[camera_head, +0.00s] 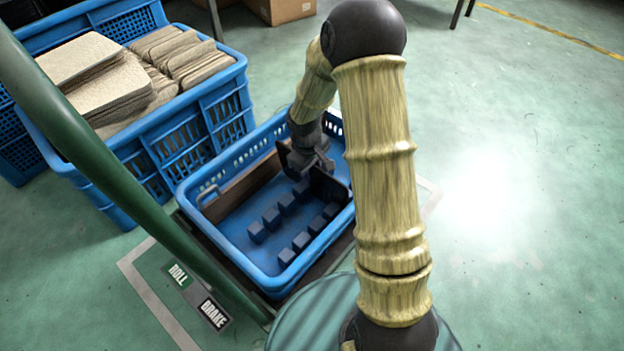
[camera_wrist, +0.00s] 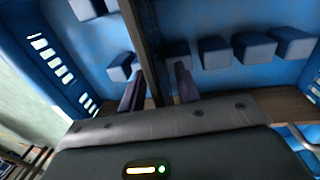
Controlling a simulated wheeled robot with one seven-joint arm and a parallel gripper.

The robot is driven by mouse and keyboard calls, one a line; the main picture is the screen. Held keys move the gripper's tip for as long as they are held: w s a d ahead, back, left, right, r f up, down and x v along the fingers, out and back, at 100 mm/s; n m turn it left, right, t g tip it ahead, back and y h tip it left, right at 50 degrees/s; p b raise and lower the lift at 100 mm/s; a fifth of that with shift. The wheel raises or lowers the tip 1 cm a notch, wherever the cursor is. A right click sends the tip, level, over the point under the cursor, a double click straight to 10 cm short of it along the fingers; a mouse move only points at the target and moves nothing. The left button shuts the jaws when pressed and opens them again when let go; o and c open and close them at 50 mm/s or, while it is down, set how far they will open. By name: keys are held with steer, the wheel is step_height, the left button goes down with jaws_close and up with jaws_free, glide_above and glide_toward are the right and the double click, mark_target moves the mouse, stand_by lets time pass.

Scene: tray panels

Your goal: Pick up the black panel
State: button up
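The black panel (camera_head: 328,187) stands on edge inside the blue crate (camera_head: 238,263), toward its right side. In the wrist view the panel (camera_wrist: 147,40) shows as a dark upright strip running down between my two fingers. My gripper (camera_head: 310,166) is low inside the crate at the panel's upper left end. In the wrist view my gripper (camera_wrist: 160,75) has its fingers apart, one on each side of the panel. A gap shows on the right finger's side; the left finger looks close to the panel. My arm hides part of the crate's right side.
Dark blue blocks (camera_head: 271,217) stand in two rows on the crate floor. Another blue crate (camera_head: 225,103) with stacked beige panels (camera_head: 110,90) stands at upper left. A green pole (camera_head: 110,185) crosses the left.

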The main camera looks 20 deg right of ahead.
jaws_close()
stand_by(0.3)
step_height(320, 180, up, 10)
steer(key=p, duration=0.7)
stand_by(0.3)
